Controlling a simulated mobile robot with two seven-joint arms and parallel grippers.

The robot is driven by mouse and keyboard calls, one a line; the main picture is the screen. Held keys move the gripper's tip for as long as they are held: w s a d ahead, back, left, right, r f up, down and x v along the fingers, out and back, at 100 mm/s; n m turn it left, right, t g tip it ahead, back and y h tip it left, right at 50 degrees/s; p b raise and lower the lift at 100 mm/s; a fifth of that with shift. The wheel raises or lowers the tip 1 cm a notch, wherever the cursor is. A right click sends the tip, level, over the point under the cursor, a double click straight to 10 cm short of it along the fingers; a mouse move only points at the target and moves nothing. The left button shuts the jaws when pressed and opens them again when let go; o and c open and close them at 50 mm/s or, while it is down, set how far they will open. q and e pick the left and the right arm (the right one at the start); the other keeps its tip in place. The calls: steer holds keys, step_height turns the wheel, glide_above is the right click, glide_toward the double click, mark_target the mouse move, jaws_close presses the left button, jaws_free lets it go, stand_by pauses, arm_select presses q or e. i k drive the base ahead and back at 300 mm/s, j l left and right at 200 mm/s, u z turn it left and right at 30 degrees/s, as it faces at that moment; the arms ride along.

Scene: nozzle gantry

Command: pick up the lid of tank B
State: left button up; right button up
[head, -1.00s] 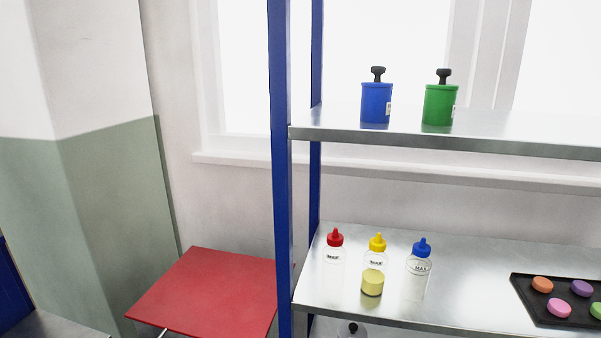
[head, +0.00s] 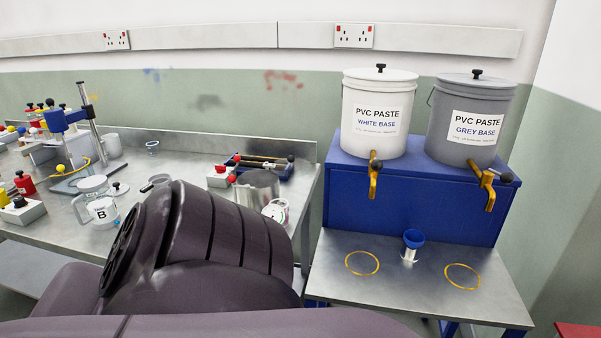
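Tank B (head: 101,211) is a clear container with a black letter B on a white label. It stands on the left steel bench in the head view. Its top (head: 92,183) looks whitish; I cannot tell whether a lid sits on it. A small pale disc with a black knob (head: 118,188) lies on the bench just right of tank B, apparently a lid. Neither of my grippers is in view. A large dark link of my own arm fills the lower middle and hides part of the bench front.
The left bench (head: 135,150) also carries a blue clamp stand (head: 67,119), a steel pot (head: 258,187) and several small bottles and boxes. At right, white (head: 378,145) and grey (head: 466,155) paste buckets stand on a blue box (head: 400,203) above a steel table (head: 415,290).

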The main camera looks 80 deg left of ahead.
mark_target(118, 190)
steer(key=u, duration=3.75)
